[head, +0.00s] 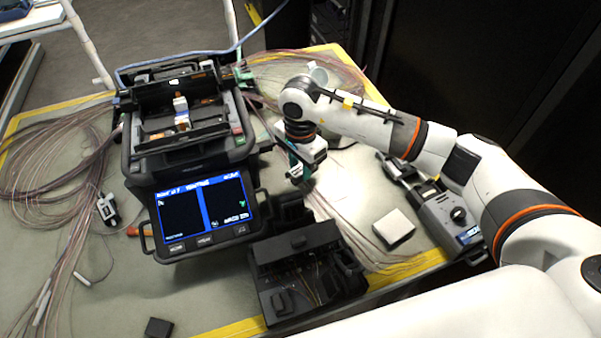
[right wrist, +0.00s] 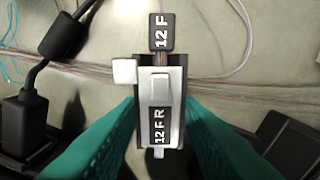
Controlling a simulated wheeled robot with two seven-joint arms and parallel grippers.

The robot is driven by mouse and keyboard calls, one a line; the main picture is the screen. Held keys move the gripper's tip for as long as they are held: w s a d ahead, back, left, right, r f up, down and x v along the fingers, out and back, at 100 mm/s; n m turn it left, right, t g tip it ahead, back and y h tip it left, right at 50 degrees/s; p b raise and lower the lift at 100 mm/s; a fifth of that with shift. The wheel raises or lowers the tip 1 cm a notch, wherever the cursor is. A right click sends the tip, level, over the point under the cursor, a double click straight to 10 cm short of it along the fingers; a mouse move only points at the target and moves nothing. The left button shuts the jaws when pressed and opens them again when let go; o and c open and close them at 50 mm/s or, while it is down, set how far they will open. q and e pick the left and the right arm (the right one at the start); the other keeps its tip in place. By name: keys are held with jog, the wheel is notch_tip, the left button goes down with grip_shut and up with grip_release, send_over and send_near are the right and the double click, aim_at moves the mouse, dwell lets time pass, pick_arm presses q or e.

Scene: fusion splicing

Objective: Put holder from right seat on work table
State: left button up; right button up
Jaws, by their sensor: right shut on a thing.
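My right gripper (head: 298,172) is over the work table (head: 340,175), just right of the fusion splicer (head: 190,165). In the right wrist view its teal fingers (right wrist: 160,125) are shut on the holder (right wrist: 174,88). The holder is silver and black, with "12 F" and "12 F R" labels and a white tab at its left. The table surface and thin fibres show behind it. I cannot tell the gap between holder and table. The holder is not clear in the head view. The right seat cannot be made out. My left gripper is not in view.
A white block (head: 394,228) and a grey device (head: 445,215) lie to the right. Another small holder (head: 108,208) lies at the left. Loose fibres cross the table. A black cable (right wrist: 50,45) shows beside the held holder.

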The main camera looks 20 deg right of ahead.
aim_at(300, 169)
jog(key=shift+f, duration=2.05)
jog(key=o, duration=1)
jog(key=shift+r, duration=0.1)
notch_tip(300, 169, up, 12)
jog(key=shift+r+b, duration=0.15)
jog(key=shift+b, duration=0.2)
